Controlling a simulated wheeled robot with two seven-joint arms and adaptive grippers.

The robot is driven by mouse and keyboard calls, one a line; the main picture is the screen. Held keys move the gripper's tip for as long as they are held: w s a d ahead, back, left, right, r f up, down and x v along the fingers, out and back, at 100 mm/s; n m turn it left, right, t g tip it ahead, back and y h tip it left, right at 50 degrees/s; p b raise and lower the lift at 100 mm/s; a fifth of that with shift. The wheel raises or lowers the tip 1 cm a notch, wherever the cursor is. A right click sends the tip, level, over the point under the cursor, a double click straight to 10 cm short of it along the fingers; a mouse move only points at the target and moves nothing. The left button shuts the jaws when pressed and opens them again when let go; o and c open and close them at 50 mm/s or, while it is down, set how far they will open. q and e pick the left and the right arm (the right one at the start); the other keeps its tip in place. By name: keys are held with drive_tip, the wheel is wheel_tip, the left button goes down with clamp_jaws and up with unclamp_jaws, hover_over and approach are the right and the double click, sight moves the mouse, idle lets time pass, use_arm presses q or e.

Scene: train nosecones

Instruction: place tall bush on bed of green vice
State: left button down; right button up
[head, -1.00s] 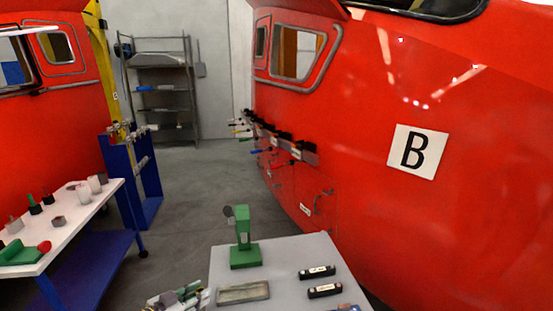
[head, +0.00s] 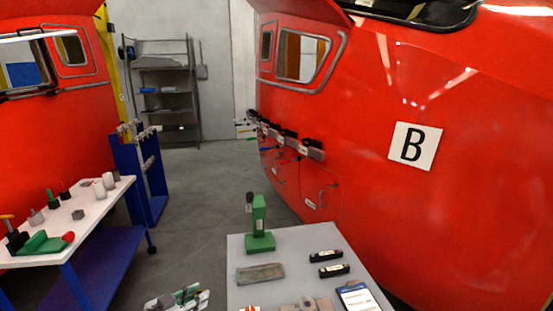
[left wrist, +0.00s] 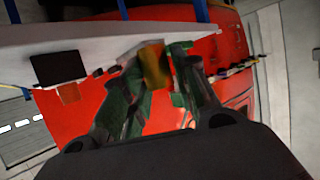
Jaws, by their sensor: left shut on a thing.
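My left gripper (head: 180,298) shows at the bottom edge of the head view, left of the grey table. In the left wrist view its dark green fingers (left wrist: 160,88) are shut on a blurred orange-brown piece, probably the tall bush (left wrist: 154,66). The piece is too small to make out in the head view. A low green device with a red end, likely the green vice (head: 46,243), sits on the white-topped bench at the left, apart from the gripper. My right gripper is not in view.
The white-topped bench (head: 88,217) also carries several small parts. The grey table (head: 300,273) holds a green press (head: 259,225), a flat block (head: 260,273), two black bars and a clipboard (head: 357,297). Red train noses flank a grey floor (head: 200,190) that is clear between them.

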use_arm(q)
drive_tip(key=s+d+f+n+t+y, duration=0.2)
drive_tip(key=s+f+n+y, duration=0.1)
drive_tip(key=s+n+y, duration=0.2)
drive_tip(key=shift+f+n+y, duration=0.2)
drive_tip(key=shift+n+y, duration=0.5)
drive_tip(key=shift+y, duration=0.4)
idle(2.3)
